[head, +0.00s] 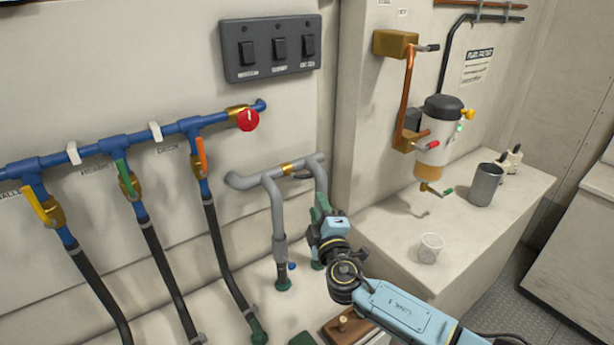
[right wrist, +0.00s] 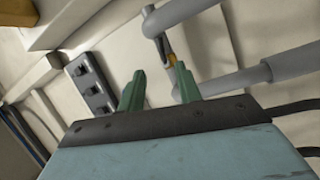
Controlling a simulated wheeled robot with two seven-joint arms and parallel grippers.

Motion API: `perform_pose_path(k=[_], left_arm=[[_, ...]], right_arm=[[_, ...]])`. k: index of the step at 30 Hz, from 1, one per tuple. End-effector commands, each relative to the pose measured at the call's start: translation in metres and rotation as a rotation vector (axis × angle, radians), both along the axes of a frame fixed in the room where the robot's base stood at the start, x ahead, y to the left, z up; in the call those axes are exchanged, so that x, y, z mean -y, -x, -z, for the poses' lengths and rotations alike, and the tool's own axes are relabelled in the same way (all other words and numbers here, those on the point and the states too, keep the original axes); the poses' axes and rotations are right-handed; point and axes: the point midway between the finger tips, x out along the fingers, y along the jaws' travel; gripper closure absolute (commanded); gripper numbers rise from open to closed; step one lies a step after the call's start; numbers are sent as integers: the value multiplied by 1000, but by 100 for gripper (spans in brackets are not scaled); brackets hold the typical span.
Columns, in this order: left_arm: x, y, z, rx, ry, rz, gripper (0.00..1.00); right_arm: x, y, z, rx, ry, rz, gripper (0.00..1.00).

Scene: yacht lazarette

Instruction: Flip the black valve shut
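The black valve handle (head: 301,175) sits at a brass fitting (head: 291,169) on the grey pipe (head: 255,181) in the middle of the head view. In the right wrist view the dark lever (right wrist: 163,46) and a bit of brass show near the right fingertip. My right gripper (head: 320,204) is just right of and below the handle, in front of the grey pipework. Its green fingers (right wrist: 159,72) are apart with nothing between them. I cannot tell whether a finger touches the lever. My left gripper is not in view.
Blue pipes with yellow (head: 36,205), green (head: 124,178) and orange (head: 201,155) levers and a red knob (head: 248,120) are at left. A black switch panel (head: 270,48) is above. A white cup (head: 430,248) and grey mug (head: 485,185) stand on the right ledge.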

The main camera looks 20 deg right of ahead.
Motion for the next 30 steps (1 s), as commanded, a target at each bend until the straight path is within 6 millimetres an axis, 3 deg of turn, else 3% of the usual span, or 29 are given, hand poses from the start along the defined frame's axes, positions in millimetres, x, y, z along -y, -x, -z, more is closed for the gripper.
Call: perform_pose_path(k=[18,30], left_arm=[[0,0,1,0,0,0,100],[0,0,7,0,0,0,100]], right_arm=[[14,-95,-10,-2,-2,3,66],[18,-123,-13,-2,-4,2,66]])
